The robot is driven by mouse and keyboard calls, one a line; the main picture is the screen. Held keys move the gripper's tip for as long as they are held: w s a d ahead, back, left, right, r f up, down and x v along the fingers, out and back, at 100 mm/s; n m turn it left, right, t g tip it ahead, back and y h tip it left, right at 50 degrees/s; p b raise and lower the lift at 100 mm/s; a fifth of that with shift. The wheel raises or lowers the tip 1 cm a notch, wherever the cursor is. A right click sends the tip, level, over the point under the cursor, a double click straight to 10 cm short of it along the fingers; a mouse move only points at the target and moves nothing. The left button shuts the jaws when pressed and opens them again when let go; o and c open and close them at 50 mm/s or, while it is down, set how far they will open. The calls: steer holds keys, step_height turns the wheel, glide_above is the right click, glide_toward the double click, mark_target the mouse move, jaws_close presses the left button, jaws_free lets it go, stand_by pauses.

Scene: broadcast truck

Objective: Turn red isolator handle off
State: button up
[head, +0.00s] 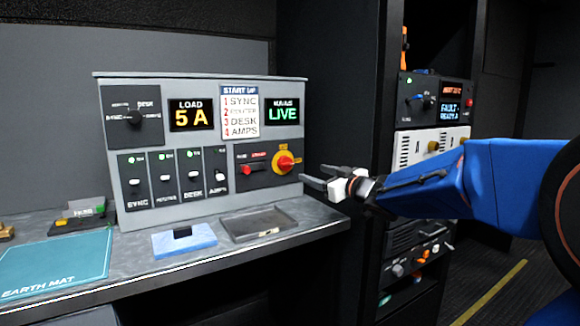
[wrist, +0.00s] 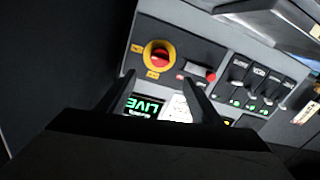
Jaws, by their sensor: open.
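The red isolator handle (head: 285,164) sits on a yellow round plate at the right end of the grey control panel (head: 205,212). In the wrist view the red handle (wrist: 159,57) shows on its yellow ring, upper left of centre and beyond the fingertips. My gripper (head: 314,177) is open and empty, just right of the handle and apart from it in the head view. Its two fingers also show in the wrist view (wrist: 158,85). The green LIVE display (head: 282,111) is lit above the handle.
A smaller red control (head: 247,170) sits left of the handle. An equipment rack (head: 434,113) stands right.

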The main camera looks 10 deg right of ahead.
mark_target(289, 164)
steer(key=x, duration=1.5)
steer(key=shift+d, duration=0.1)
steer(key=c, duration=1)
